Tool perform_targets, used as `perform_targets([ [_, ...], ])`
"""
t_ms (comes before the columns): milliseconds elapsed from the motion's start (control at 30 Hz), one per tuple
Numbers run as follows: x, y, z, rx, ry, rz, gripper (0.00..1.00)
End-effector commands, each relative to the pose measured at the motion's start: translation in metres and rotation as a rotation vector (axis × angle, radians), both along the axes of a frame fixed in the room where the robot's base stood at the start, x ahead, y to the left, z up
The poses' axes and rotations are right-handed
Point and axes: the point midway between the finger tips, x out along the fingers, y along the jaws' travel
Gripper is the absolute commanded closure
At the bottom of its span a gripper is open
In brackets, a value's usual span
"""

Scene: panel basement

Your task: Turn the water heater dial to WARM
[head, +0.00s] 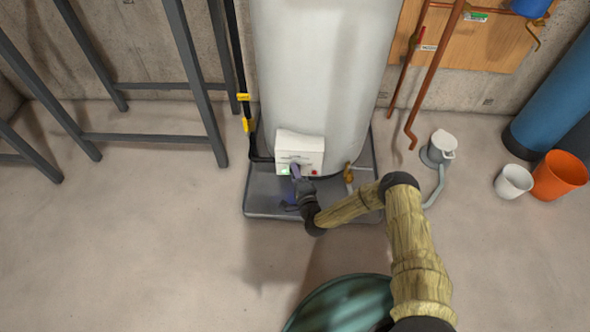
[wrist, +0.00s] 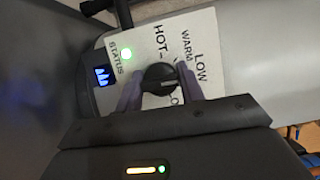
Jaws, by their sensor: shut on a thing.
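The water heater (head: 322,70) is a tall white tank. A white control box (head: 300,145) sits low on its front. In the wrist view a round black dial (wrist: 160,78) sits on the box's white face (wrist: 206,88). LOW, WARM and HOT are printed around it; another marking at the lower right is partly covered. My gripper (head: 297,174) is at the box in the head view. In the wrist view my gripper (wrist: 159,86) has one purple finger on each side of the dial and is shut on it. I cannot tell which setting the dial points to.
The heater stands in a grey drain pan (head: 262,205). A grey metal frame (head: 150,138) stands left; a small pump (head: 438,150) and buckets stand right. The floor in front is mostly clear.

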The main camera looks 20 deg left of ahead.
Motion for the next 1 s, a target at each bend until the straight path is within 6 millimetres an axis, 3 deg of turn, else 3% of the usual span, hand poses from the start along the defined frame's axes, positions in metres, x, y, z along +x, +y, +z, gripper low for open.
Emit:
perform_targets([
  [600,-0.0011,0.0013,0.0036,-0.542,-0.130,0.004,0.85],
  [1000,-0.0010,0.0010,0.0002,-0.696,-0.166,0.003,0.85],
])
